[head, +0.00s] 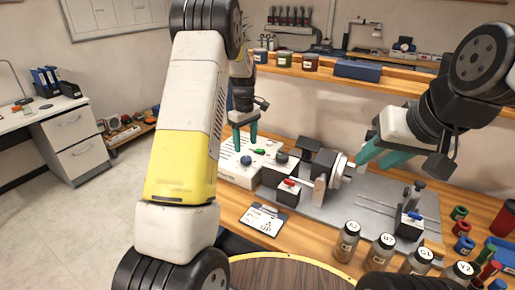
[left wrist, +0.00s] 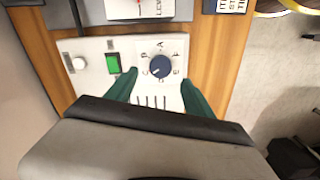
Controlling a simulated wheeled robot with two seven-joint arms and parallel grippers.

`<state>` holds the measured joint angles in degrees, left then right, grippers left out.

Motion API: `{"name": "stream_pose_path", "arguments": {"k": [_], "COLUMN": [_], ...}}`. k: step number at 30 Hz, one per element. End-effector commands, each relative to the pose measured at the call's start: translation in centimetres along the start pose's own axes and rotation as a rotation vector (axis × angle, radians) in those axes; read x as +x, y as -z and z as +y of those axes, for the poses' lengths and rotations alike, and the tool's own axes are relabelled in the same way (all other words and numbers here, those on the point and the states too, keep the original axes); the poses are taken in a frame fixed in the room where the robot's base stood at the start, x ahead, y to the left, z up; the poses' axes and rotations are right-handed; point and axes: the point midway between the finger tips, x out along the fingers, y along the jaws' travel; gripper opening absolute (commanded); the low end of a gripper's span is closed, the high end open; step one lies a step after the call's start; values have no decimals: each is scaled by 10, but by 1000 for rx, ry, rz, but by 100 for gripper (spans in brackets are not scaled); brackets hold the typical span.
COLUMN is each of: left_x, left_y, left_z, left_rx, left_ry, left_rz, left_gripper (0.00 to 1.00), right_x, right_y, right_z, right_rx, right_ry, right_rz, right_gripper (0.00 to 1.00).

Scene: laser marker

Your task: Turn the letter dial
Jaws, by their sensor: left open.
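The letter dial (left wrist: 161,67) is a round dark blue knob with a white pointer mark, ringed by printed letters on a white control panel (left wrist: 96,87). In the head view the dial (head: 246,160) is a small blue spot on the panel (head: 236,172). My left gripper (left wrist: 159,77) is open, with one teal fingertip on each side of the dial and a visible gap to it. In the head view this gripper (head: 245,147) points down over the panel. My right gripper (head: 372,164) is open and empty beside the round chuck of the marking machine.
A grey machine (head: 322,168) stands right of the panel. Labelled jars (head: 381,250) line the bench front. A small card (head: 264,219) lies before the panel.

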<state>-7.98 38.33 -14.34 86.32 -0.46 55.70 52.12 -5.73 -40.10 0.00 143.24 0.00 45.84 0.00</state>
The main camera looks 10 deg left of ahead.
Motion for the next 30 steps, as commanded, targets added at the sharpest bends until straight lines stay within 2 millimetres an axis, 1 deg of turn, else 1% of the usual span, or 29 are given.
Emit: {"name": "stream_pose_path", "arguments": {"k": [1,6,9,12,16,23,24,26,30], "left_x": [8,37,51,60,66,66,66,66,66], "left_y": [0,0,0,0,-1,-1,-1,-1,-1], "left_z": [-1,-1,-1,-1,-1,-1,-1,-1,-1], "left_rx": [0,1,1,2,2,2,2,2,2], "left_ry": [3,3,2,0,0,-1,-1,-1,-1], "left_rz": [-2,-2,-2,-1,-1,-1,-1,-1,-1], "left_gripper": [61,61,61,61,61,61,53,42,14], "right_x": [0,0,0,0,0,0,0,0,0], "right_y": [0,0,0,0,0,0,0,0,0], "right_z": [0,0,0,0,0,0,0,0,0], "right_rx": [0,0,0,0,0,0,0,0,0], "right_ry": [0,0,0,0,0,0,0,0,0], "right_rz": [0,0,0,0,0,0,0,0,0], "right_gripper": [36,36,36,36,36,36,36,36,36]}}
